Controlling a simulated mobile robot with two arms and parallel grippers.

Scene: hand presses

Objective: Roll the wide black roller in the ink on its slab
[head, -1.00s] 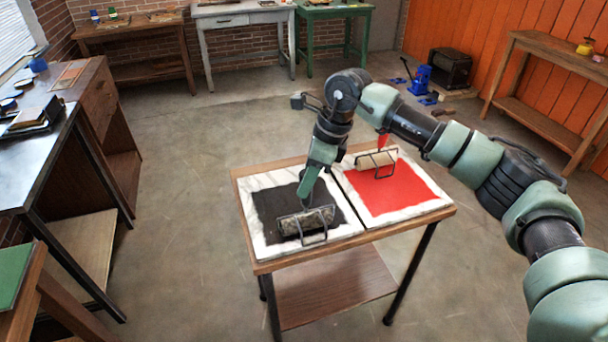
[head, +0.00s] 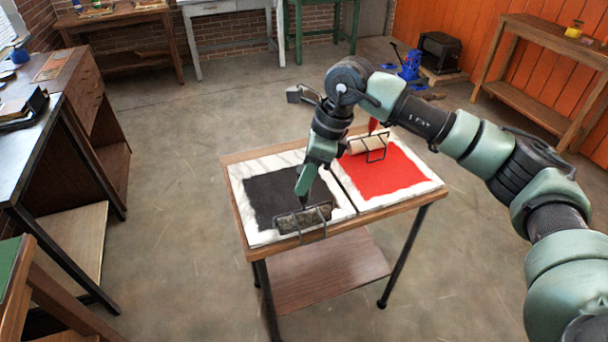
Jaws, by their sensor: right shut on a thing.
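The wide dark roller (head: 318,213) lies at the near edge of the black ink patch (head: 272,190) on the left white slab (head: 243,223). Its drum looks mottled grey and black, and its wire frame reaches toward the slab's near edge. My right gripper (head: 304,190) points down above the roller and is shut on its handle, which is mostly hidden by the fingers. I cannot tell how firmly the drum presses on the slab. My left gripper is not in view.
Open floor surrounds the table.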

